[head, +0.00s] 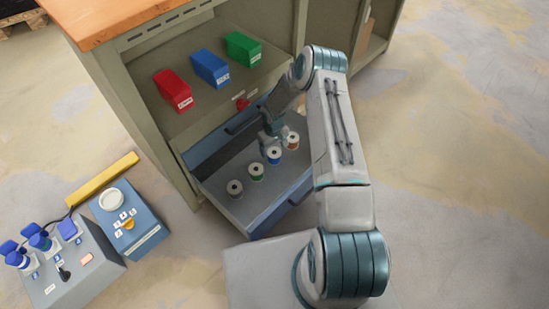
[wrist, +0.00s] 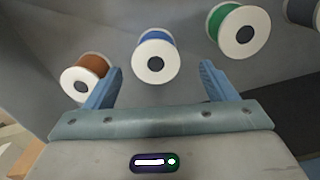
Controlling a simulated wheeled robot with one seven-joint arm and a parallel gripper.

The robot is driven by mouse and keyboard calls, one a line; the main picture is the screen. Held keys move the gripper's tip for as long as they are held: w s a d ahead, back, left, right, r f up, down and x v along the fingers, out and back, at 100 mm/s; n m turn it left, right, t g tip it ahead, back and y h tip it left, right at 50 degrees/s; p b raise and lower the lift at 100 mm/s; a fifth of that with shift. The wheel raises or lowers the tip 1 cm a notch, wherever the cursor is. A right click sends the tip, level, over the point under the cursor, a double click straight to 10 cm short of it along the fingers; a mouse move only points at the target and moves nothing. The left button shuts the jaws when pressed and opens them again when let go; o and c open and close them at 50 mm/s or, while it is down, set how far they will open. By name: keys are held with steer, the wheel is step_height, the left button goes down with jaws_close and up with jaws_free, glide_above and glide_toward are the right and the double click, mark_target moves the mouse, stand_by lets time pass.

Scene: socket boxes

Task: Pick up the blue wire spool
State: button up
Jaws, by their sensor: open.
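The blue wire spool (head: 273,155) stands in the open drawer, in a row with other spools. In the wrist view the blue spool (wrist: 156,56) shows its white end face with a dark hole, ahead of my gripper and roughly between the lines of its fingers. My gripper (wrist: 160,82) is open, with nothing between its fingers. In the head view my gripper (head: 270,138) is over the drawer, just behind the blue spool. The left finger partly overlaps the brown spool (wrist: 86,76) in the wrist view; I cannot tell whether they touch.
The green spool (head: 256,172) and a dark spool (head: 234,188) stand left of the blue one, the brown spool (head: 292,140) to its right. The drawer (head: 252,218) has raised walls. Red, blue and green boxes (head: 211,68) sit on the shelf above.

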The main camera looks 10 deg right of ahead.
mark_target(274, 152)
steer(key=shift+w+d+f+b, duration=0.1)
steer(key=shift+f+b, duration=0.6)
steer(key=shift+f, duration=0.7)
steer(key=shift+w+d+f+b, duration=0.1)
steer(key=shift+f+b, duration=0.55)
steer(key=shift+f, duration=0.7)
steer(key=shift+r, duration=0.1)
steer(key=c, duration=1.1)
steer(key=shift+c, duration=0.5)
steer(key=shift+r, duration=0.1)
